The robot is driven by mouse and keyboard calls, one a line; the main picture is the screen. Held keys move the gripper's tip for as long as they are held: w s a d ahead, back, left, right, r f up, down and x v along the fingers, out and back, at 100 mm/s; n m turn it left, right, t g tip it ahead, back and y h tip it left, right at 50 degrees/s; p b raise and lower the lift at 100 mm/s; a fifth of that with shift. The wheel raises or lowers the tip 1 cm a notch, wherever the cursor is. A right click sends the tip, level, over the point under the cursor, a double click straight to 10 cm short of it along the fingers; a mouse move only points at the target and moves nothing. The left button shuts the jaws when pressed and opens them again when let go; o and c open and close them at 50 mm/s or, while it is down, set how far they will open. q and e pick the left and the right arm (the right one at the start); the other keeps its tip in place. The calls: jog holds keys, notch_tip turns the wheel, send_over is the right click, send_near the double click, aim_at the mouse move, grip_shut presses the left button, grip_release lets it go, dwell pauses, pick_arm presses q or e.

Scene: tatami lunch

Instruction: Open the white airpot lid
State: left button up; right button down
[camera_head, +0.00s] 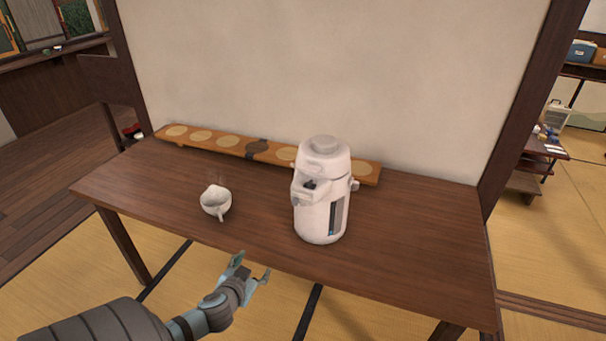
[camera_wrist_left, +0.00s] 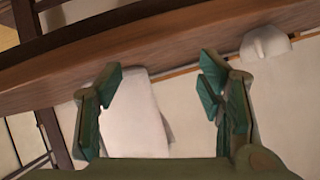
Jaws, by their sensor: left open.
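The white airpot (camera_head: 322,205) stands upright on the brown table (camera_head: 400,245), right of the table's middle. Its round lid (camera_head: 324,145) sits on top and looks closed. A dark spot shows on the front of its spout. My left gripper (camera_head: 250,268) is open and empty in front of the table's near edge, lower left of the airpot and apart from it. The left wrist view is upside down. There the airpot (camera_wrist_left: 138,120) shows between my spread green fingers, farther off, with its lower end toward the table. My right gripper is not in view.
A long wooden board with round discs (camera_head: 230,144) lies along the wall behind. The table's right part is clear. A dark post (camera_head: 520,110) rises at the right.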

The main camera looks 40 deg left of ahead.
pick_arm(q)
jog(key=w+d+r+t, duration=0.1)
jog(key=w+r+t, duration=0.1)
jog(key=r, duration=0.4)
jog(key=w+d+r+t, duration=0.2)
jog(key=r, duration=0.3)
jog(key=t+h, duration=0.1)
jog(key=t, duration=0.2)
send_near(310, 170)
jog(key=shift+n, duration=0.5)
jog(key=x, duration=0.8)
jog(key=shift+w, duration=0.15)
jog(key=shift+w+a+f, duration=0.1)
jog(key=shift+w+a, duration=0.1)
jog(key=shift+w, duration=0.3)
jog(key=shift+c, duration=0.6)
grip_shut()
